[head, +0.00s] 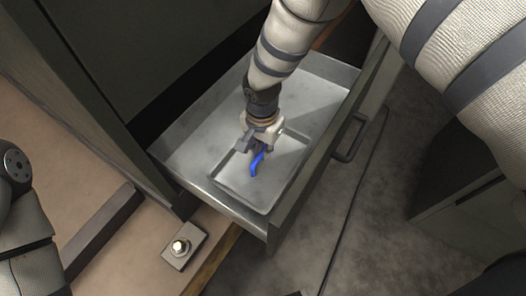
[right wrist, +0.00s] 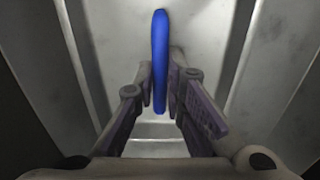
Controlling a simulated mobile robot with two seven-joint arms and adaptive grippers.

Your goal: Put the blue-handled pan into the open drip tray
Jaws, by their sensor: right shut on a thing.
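The pan (head: 236,178) is a shallow square grey metal pan with a raised rim and a blue handle (head: 257,163). It shows inside the outline of the open drip tray (head: 185,152), a grey metal drawer, near its front corner. I cannot tell whether the pan touches the tray floor. My right gripper (head: 254,150) is over the pan and shut on the blue handle. In the right wrist view, the handle (right wrist: 160,55) stands between the two fingers. The gripper hides part of the pan. My left gripper is not in view; only part of the left arm shows at the left edge.
A drawer handle (head: 350,138) is on the tray's outer front. A small plate with a bolt (head: 180,247) lies on the brown surface at the lower left. A dark cabinet wall (head: 75,115) stands left of the tray. Grey floor (head: 385,235) is open at the right.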

